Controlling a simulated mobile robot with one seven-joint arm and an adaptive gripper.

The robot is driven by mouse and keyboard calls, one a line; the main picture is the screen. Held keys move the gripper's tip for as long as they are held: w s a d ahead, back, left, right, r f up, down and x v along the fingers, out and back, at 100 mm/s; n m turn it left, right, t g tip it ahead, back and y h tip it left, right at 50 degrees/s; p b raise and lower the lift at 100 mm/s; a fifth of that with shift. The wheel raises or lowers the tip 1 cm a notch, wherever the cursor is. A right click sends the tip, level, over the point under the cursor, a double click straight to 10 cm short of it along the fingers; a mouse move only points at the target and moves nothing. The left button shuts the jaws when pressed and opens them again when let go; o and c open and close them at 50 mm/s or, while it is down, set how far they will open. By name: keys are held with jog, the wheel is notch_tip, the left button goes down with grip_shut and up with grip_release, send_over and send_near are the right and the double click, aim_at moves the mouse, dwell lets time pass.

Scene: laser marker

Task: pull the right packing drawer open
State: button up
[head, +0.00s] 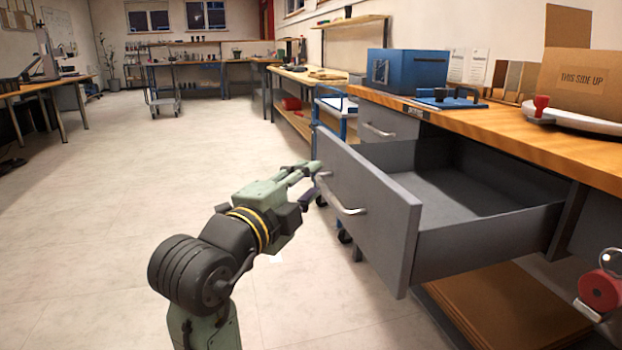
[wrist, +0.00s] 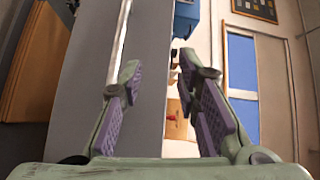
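The right packing drawer (head: 375,215) is a grey drawer under the wooden bench top. In the head view it stands pulled well out, and its visible inside is empty. Its silver bar handle (head: 345,205) is on the front panel. My gripper (head: 312,172) is in front of the panel, near the handle's far end. In the wrist view my gripper (wrist: 165,85) has its fingers spread, with nothing held between them. There the handle (wrist: 120,35) runs up the grey front (wrist: 150,60) near the left finger. I cannot tell whether that finger touches it.
A second drawer (head: 390,124) to the left is shut. The bench top (head: 520,128) holds a blue box (head: 407,69) and a cardboard box (head: 578,78). A blue cart (head: 333,105) stands beyond the drawer. Flat cardboard (head: 515,310) lies below. The floor at left is clear.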

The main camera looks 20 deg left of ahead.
jog(key=shift+s+a+f, duration=0.1)
jog(key=shift+s+f, duration=0.1)
jog(key=shift+s, duration=0.55)
